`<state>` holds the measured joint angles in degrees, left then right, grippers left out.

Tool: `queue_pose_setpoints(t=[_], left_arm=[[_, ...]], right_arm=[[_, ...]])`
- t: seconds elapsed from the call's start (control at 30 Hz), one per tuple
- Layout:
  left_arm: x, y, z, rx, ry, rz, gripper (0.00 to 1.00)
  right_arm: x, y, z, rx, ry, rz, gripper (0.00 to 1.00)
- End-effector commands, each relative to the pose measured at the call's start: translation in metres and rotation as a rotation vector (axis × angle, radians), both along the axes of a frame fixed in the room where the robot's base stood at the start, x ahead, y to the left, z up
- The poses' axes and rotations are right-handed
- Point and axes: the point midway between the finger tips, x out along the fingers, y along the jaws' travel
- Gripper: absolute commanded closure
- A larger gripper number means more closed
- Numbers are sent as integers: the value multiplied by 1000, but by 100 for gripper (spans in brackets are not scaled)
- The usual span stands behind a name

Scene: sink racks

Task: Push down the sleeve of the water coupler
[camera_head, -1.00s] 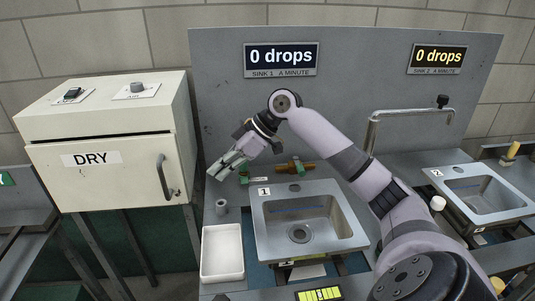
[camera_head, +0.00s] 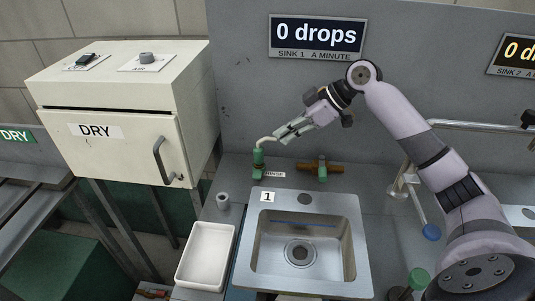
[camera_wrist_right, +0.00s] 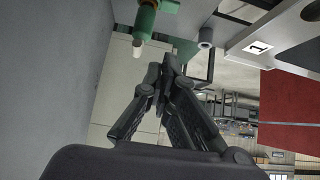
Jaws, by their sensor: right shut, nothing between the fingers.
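A green upright fitting with a pale bent tip (camera_head: 258,161), which looks like the water coupler, stands at the back left of sink 1, beside a small label. Its sleeve cannot be told apart clearly. My right gripper (camera_head: 281,134) is shut and empty, with its fingers just right of and above the fitting, close to the pale tip. In the right wrist view the shut fingertips (camera_wrist_right: 168,62) are apart from the green fitting (camera_wrist_right: 145,20), which is at the top. My left gripper is not in view.
Sink 1 (camera_head: 347,212) lies in front of the fitting. A brass pipe with a green part (camera_head: 321,169) is to its right. A grey cylinder (camera_head: 223,200) and a white tray (camera_head: 207,256) stand left of the sink. The DRY cabinet (camera_head: 110,150) is at the left.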

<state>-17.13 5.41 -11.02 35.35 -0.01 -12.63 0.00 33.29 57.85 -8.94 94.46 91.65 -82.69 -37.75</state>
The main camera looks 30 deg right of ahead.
Motion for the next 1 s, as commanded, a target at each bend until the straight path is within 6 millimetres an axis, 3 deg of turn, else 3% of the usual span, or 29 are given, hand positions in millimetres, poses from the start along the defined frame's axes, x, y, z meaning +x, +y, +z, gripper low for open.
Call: queue_pose_setpoints(t=[0.27, 0.53, 0.73, 1.0], left_arm=[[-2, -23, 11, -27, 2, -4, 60], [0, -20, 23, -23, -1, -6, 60], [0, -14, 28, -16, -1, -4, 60], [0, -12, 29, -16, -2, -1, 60]], right_arm=[[18, 26, -29, 4, 3, 4, 100], [42, 59, -69, 4, 3, 4, 100], [41, 55, -99, 1, 4, -1, 100], [41, 55, -109, 0, 1, -1, 100]])
